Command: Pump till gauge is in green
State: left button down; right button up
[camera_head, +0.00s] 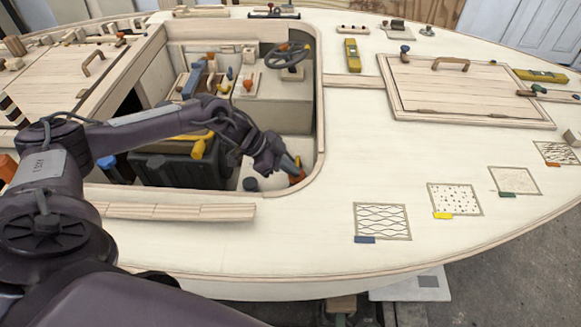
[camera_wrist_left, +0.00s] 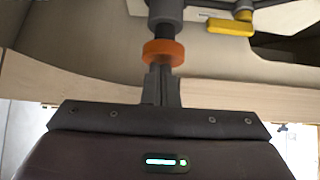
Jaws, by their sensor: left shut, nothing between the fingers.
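My left gripper (camera_head: 292,168) reaches down into the cockpit opening, close to its right wall. It is shut and empty. In the left wrist view its closed fingers (camera_wrist_left: 161,86) point at an orange ring (camera_wrist_left: 163,53) on a dark shaft, below a grey cylinder (camera_wrist_left: 165,10). The fingertips look very close to the ring; I cannot tell whether they touch. An orange part (camera_head: 299,177) also shows beside the gripper in the head view. I cannot make out a gauge face or its green zone. My right gripper is not in view.
The cockpit rim (camera_head: 322,110) surrounds the arm. A black box (camera_head: 182,170) with a yellow handle (camera_head: 199,146) stands on the cockpit floor, left of the gripper. A steering wheel (camera_head: 288,54) is farther back. The deck at right holds a hatch (camera_head: 465,90) and patterned patches (camera_head: 382,220).

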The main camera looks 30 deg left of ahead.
pick_arm(q)
notch_tip(320, 180, up, 3)
jog(key=shift+f+p, duration=0.1)
jog(key=shift+p, duration=0.6)
jog(key=b+v, duration=0.1)
jog(key=v, duration=0.8)
jog(key=shift+a+b, duration=0.35)
jog(key=shift+a, duration=0.05)
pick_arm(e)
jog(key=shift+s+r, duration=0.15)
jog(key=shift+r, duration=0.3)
pick_arm(q)
jog(key=shift+s+r, duration=0.1)
jog(key=shift+r, duration=0.1)
